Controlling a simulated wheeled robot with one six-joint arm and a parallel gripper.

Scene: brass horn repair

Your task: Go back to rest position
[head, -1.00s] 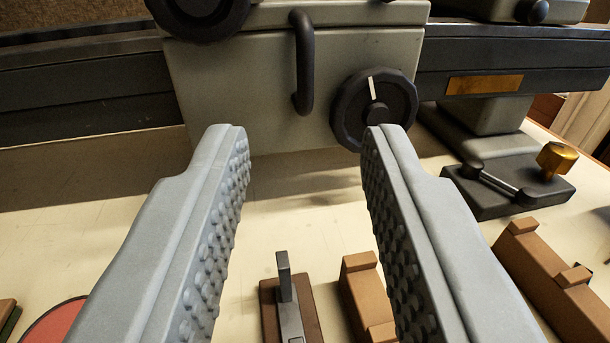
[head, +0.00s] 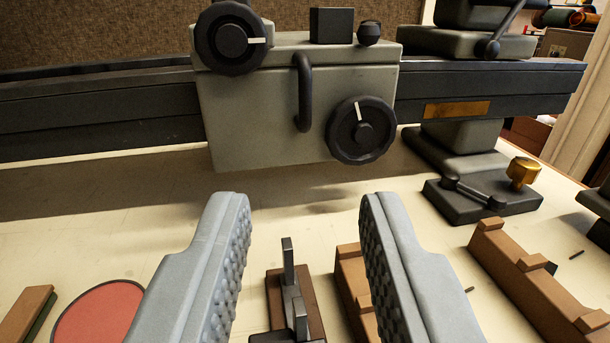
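My gripper (head: 305,205) is open and empty in the lower middle of the head view. Its two grey fingers with studded inner pads stand wide apart. The carriage has a dark handle (head: 303,95) and two black dials, an upper one (head: 230,38) and a lower one (head: 362,130). No mark of a rest position shows.
Low on the cream bench (head: 110,225) are a red disc (head: 98,315), a brown-based metal fixture (head: 290,285), and wooden blocks left (head: 25,312), middle (head: 352,285) and right (head: 530,285). A dark rail (head: 100,110) crosses behind. A brass-knobbed block (head: 490,200) stands right.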

